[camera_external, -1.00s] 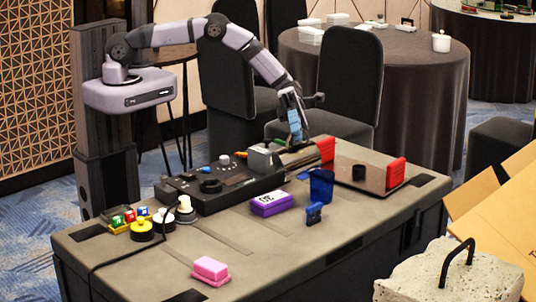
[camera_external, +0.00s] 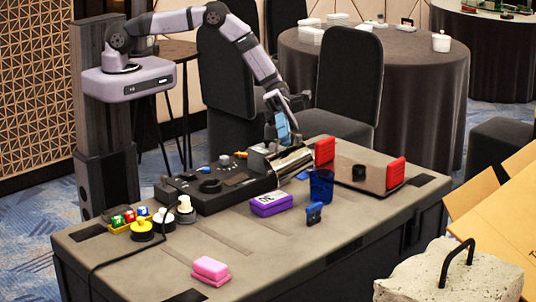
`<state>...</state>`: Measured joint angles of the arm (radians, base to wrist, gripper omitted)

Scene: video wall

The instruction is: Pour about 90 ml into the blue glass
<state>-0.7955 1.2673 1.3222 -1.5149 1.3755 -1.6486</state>
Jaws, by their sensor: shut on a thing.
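The blue glass (camera_external: 321,186) stands upright on the table, right of the purple box. My gripper (camera_external: 282,118) is above the far side of the table, up and left of the glass and apart from it. It is shut on a light blue object (camera_external: 283,128), held tilted; its lower end is close above a shiny metal cylinder (camera_external: 294,163). I cannot tell whether the two touch. The cylinder lies tilted beside the black console, behind the glass. The liquid level in the glass cannot be seen.
A black console (camera_external: 225,187) stands left of the glass. A purple box (camera_external: 271,204) and a small blue item (camera_external: 314,214) are close to the glass. A dark tray (camera_external: 362,178) with red upright pieces (camera_external: 395,173) is at right.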

